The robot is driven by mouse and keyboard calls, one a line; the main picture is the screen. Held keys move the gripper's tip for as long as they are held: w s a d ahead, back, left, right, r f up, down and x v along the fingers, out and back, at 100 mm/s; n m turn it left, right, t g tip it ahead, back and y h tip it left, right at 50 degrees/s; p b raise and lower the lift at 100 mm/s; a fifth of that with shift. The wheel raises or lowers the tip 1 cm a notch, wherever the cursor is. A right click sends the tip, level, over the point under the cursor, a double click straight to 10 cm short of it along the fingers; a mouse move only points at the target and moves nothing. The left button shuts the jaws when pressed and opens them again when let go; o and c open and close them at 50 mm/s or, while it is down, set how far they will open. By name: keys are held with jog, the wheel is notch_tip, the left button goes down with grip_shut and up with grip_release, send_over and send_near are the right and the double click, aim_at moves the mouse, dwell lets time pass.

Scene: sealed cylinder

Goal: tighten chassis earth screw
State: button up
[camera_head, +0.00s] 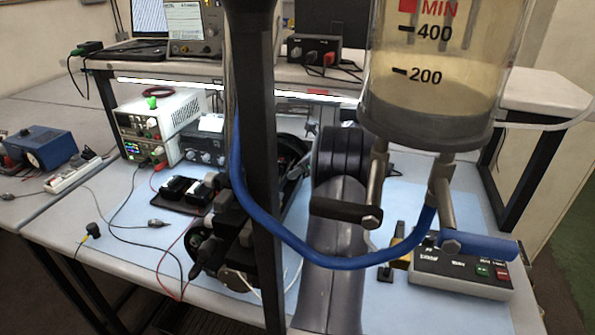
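I cannot make out a chassis earth screw or a screwdriver in this view. A dark machine-like assembly (208,250) with a round part and cables stands on the blue mat, partly hidden behind a black upright post (258,150). I cannot tell whether it is the chassis. A grey arm-like link (335,225) with a black ribbed collar rises in the middle, probably mine. I cannot pick out my gripper or its fingers.
A clear cylinder (430,95) marked 200 and 400 fills the near upper right, with a black-handled valve (345,211), a blue-handled valve (480,246) and a blue hose (310,250). A power supply (150,125), power strip (72,176) and button box (465,270) stand on benches. Loose cables cross the mat.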

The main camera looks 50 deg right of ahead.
jog(key=o, duration=0.4)
jog(key=shift+c, duration=0.2)
